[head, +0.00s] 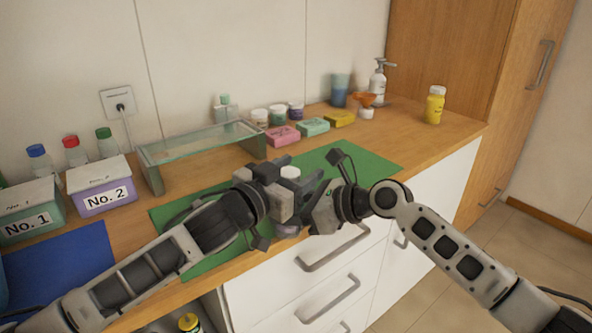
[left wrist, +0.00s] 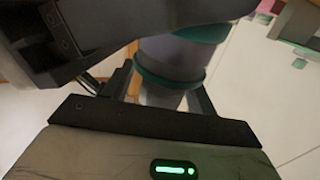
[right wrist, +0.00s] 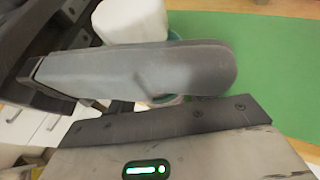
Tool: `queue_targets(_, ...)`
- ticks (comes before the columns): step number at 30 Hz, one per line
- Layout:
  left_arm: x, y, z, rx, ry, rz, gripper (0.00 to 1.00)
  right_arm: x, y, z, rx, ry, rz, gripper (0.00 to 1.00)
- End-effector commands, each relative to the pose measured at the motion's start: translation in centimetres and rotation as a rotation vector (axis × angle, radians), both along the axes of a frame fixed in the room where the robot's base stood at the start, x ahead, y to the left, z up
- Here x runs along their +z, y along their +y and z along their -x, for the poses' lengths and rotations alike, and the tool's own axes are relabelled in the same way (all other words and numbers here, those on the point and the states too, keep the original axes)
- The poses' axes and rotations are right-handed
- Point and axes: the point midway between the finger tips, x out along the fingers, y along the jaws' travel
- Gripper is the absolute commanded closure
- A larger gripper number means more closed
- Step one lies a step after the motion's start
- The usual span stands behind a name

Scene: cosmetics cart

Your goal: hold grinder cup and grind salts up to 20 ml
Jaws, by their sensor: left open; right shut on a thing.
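The grinder cup shows a white top (head: 289,172) between my two grippers, in front of the cart top's near edge. Its lower end, pale purple, shows below them. In the left wrist view its teal-banded, greyish-purple body (left wrist: 178,58) stands beyond the palm. In the right wrist view its white top (right wrist: 130,20) shows behind a finger. My right gripper (head: 312,197) is shut on the grinder cup. My left gripper (head: 280,182) is open close beside the cup; I cannot tell whether it touches. The grippers hide most of the cup, and I see no salt level.
A green mat (head: 365,167) lies behind the grippers. A glass-topped stand (head: 195,142), boxes No. 1 (head: 28,218) and No. 2 (head: 98,200), and a blue mat (head: 60,268) are to the left. Pink (head: 283,137), teal and yellow bars, jars and bottles line the back.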

Motion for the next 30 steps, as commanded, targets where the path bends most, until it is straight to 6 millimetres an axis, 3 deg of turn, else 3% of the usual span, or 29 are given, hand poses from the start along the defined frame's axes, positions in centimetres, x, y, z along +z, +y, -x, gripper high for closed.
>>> queue_targets(1,-0.05,-0.06,-0.06,0.0,0.0,0.0,0.43,-0.91,-0.12,0.19,0.002,0.016,0.012,0.74)
queue_targets(7,-0.04,-0.06,-0.04,0.0,-0.001,-0.001,0.43,-0.91,-0.12,0.19,0.002,0.016,0.012,0.74)
queue_targets(12,-0.04,-0.05,-0.03,0.0,-0.001,0.0,0.87,-0.9,-0.12,0.19,0.002,0.016,0.012,0.74)
queue_targets(22,-0.02,-0.28,0.09,-0.036,-0.003,-0.005,0.88,-0.9,-0.11,0.18,0.001,0.016,0.012,0.74)
queue_targets(30,0.09,-0.62,0.31,-0.189,-0.002,-0.017,0.88,-0.87,-0.07,0.19,0.002,0.016,0.011,0.74)
